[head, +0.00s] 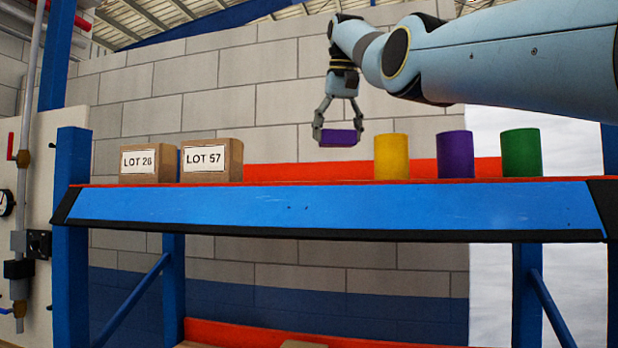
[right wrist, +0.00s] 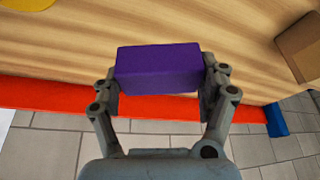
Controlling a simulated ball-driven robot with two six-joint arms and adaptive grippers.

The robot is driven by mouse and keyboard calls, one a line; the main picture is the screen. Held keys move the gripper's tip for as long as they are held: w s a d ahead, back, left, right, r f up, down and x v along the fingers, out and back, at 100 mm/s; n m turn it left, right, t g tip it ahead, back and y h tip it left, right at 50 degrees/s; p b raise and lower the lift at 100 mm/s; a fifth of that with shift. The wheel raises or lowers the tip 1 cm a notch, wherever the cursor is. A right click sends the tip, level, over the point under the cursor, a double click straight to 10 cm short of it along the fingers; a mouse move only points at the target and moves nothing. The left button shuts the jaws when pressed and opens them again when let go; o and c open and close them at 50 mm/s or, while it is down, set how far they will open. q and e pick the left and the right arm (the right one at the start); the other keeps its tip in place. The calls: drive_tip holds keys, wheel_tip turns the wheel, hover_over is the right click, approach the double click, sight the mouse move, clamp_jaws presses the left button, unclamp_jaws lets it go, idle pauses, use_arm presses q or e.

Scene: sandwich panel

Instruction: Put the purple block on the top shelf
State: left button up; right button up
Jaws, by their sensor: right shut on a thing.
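The purple block (head: 338,138) is a small rectangular bar held above the top shelf (head: 330,208), between the boxes and the cylinders. My right gripper (head: 338,132) is shut on it, with one finger at each end. In the right wrist view the purple block (right wrist: 160,68) lies level across the fingers of my right gripper (right wrist: 160,85), over the wooden shelf surface (right wrist: 235,40). A gap shows between the block and the shelf front in the head view. My left gripper is not in view.
Two cardboard boxes, LOT 28 (head: 146,160) and LOT 57 (head: 211,160), stand at the shelf's left. Yellow (head: 391,157), purple (head: 455,155) and green (head: 521,153) cylinders stand at its right. The stretch between them is clear. A blue upright (head: 70,240) bounds the left end.

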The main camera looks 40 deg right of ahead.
drive_tip(key=w+a+f, duration=0.1)
drive_tip(key=a, duration=0.1)
drive_tip(key=w+a+f, duration=0.1)
drive_tip(key=a, duration=0.1)
drive_tip(key=w+a+f, duration=0.1)
drive_tip(key=a, duration=0.2)
drive_tip(key=shift+w+a+f+p, duration=0.1)
drive_tip(key=shift+f+p, duration=0.15)
drive_tip(key=shift+p, duration=0.05)
drive_tip(key=shift+w+f, duration=0.1)
drive_tip(key=shift+f, duration=0.85)
wheel_tip(320, 180, down, 2)
drive_tip(key=shift+a+f+p, duration=0.1)
drive_tip(key=shift+a+p, duration=0.05)
drive_tip(key=shift+p, duration=0.25)
drive_tip(key=shift+w+f, duration=0.15)
drive_tip(key=shift+f, duration=0.3)
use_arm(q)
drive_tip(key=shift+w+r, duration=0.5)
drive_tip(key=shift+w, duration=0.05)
use_arm(e)
drive_tip(key=o, duration=1.2)
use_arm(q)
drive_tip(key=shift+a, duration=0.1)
use_arm(e)
drive_tip(key=shift+o, duration=0.2)
